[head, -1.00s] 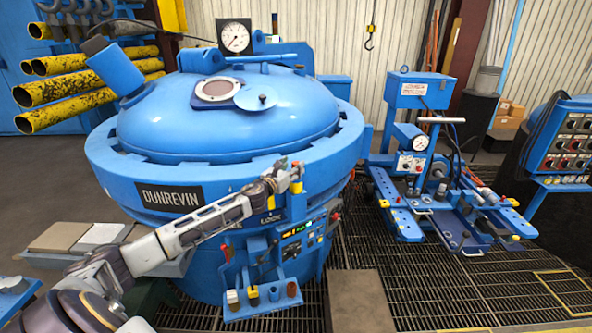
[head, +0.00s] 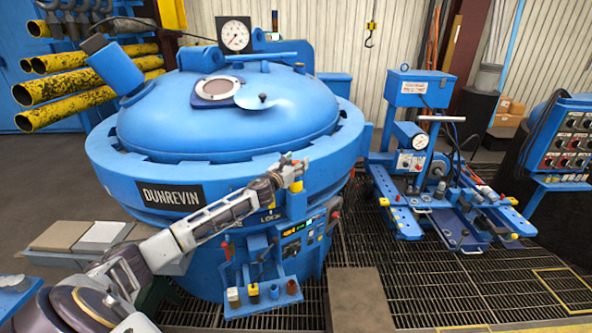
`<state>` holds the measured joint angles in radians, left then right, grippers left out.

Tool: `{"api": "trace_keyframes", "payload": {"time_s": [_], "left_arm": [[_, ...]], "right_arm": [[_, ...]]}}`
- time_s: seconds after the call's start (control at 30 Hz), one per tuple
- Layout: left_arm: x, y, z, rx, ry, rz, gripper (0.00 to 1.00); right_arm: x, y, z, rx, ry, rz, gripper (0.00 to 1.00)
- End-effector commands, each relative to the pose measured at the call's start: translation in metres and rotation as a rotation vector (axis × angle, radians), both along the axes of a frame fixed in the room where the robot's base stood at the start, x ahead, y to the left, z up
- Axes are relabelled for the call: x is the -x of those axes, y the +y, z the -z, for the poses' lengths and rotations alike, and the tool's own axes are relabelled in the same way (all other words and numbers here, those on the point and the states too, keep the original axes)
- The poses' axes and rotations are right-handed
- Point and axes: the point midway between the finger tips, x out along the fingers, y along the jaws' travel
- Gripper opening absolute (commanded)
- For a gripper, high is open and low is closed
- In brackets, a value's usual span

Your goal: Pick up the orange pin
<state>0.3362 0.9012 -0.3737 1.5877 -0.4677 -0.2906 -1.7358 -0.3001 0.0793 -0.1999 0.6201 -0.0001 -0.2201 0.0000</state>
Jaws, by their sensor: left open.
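The small orange pin (head: 298,168) stands at the top of the lock fitting on the front rim of the blue furnace (head: 235,115). A yellow piece (head: 297,187) shows just below it. My left gripper (head: 294,162) is open at the pin, its fingers overlapping it in the picture and hiding part of it. I cannot tell whether the fingers touch the pin or are around it. My right gripper is out of view.
A control box (head: 292,243) with lights is below the pin, and a small blue tray (head: 262,298) with several coloured pieces is lower still. A blue machine cart (head: 440,205) stands to the right. The grating (head: 430,285) at front right is mostly clear.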

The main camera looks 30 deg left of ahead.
Motion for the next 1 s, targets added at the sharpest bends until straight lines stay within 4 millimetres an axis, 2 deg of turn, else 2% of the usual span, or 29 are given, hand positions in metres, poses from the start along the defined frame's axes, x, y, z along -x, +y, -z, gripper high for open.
{"api": "trace_keyframes", "payload": {"time_s": [0.07, 0.47, 0.77, 1.0], "left_arm": [[0.0, 0.0, 0.0, 0.0, 0.0, 0.0, 0.5], [0.0, 0.0, 0.0, 0.0, 0.0, 0.0, 0.0], [0.0, 0.0, -0.002, 0.0, -0.001, 0.0, 0.0], [0.0, 0.0, -0.012, -0.001, -0.003, 0.001, 0.0]], "right_arm": [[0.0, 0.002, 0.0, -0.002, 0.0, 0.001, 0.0], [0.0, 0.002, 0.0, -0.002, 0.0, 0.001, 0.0], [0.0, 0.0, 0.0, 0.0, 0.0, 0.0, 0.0], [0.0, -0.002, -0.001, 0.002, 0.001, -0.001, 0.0]]}}
